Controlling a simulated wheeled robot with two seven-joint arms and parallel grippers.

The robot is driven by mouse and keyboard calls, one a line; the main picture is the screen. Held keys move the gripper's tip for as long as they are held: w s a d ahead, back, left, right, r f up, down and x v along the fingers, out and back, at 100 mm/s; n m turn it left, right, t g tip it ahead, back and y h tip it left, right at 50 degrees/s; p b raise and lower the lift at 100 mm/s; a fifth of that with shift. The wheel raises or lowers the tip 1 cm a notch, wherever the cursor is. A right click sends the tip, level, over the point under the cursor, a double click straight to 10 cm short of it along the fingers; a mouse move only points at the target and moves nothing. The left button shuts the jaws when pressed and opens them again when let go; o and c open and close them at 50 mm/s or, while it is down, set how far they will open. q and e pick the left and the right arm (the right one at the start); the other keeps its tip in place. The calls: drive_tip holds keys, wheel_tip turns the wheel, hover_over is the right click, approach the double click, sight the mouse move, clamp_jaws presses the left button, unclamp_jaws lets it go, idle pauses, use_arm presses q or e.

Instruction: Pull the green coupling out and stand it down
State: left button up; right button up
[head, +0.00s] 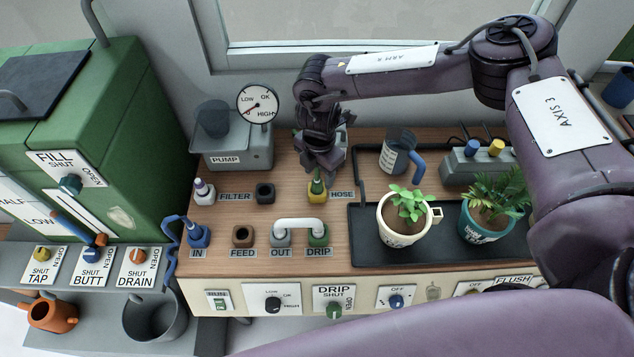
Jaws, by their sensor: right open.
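A small upright piece with a green top (317,186) and a yellow lower part stands beside the HOSE label. I cannot tell whether the yellow part is a socket. Another green fitting (318,237) is at DRIP, where one end of a white bent pipe (299,224) comes down; its other end is at OUT. My right gripper (322,165) points down just above and around the top of the green-topped piece. It is open; its fingers partly hide the top, and I cannot tell if they touch it. My left gripper is not in view.
A grey pump (235,145) with a gauge stands behind left. A white-tipped coupling (203,192) and a blue one (198,234) at IN stand left. Bare wood lies around FILTER.

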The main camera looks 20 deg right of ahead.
sight(317, 179)
drive_tip(key=f, duration=0.4)
drive_tip(key=shift+w+a+f+p, duration=0.1)
drive_tip(key=shift+w+a+p, duration=0.1)
drive_tip(key=shift+p, duration=0.15)
drive_tip(key=shift+s, duration=0.15)
clamp_jaws()
